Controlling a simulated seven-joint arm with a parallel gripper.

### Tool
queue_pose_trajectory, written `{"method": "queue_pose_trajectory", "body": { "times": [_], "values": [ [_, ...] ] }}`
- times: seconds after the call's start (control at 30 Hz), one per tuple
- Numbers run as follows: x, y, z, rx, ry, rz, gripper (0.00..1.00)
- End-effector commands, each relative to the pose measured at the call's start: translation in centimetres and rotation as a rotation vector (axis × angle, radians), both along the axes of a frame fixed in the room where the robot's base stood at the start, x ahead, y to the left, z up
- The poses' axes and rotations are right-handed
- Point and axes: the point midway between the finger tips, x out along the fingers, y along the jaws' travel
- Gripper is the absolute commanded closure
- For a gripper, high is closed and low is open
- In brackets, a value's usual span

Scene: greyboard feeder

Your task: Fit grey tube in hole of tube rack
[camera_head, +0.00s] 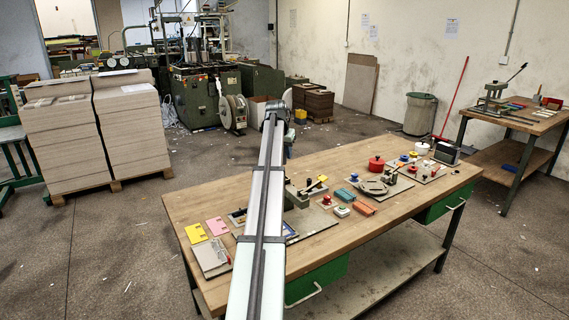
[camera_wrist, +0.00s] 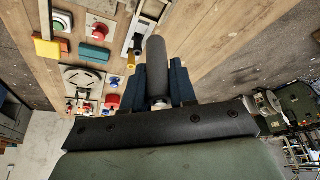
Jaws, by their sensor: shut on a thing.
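My gripper (camera_wrist: 158,68) shows in the wrist view with its two dark blue fingers closed on the grey tube (camera_wrist: 156,62). The tube is a plain dark grey cylinder that sticks out beyond the fingertips, over the wooden bench. In the head view my arm runs up the middle of the picture, and I cannot make out the tube or the fingers there. A small fixture with a yellow part (camera_head: 318,184) stands on the bench right of my arm. It may be the tube rack, but I cannot tell, and no hole shows clearly.
The wooden bench (camera_head: 420,203) carries an orange box (camera_head: 364,207), a teal box (camera_head: 345,195), a round metal plate fixture (camera_head: 373,187) and a red pot (camera_head: 376,164). Yellow card (camera_head: 196,233) and pink card (camera_head: 217,226) lie at the left. Bare wood shows along the front edge.

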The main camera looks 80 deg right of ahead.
Motion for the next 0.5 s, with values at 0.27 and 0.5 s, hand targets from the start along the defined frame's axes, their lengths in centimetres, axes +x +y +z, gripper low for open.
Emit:
{"method": "queue_pose_trajectory", "body": {
  "times": [0.27,0.5],
  "values": [
    [-1.4,-0.2,1.8,0.001,0.0,-0.015,1.0],
    [-5.3,-1.4,-4.3,0.004,0.0,-0.06,1.0]
  ]
}}
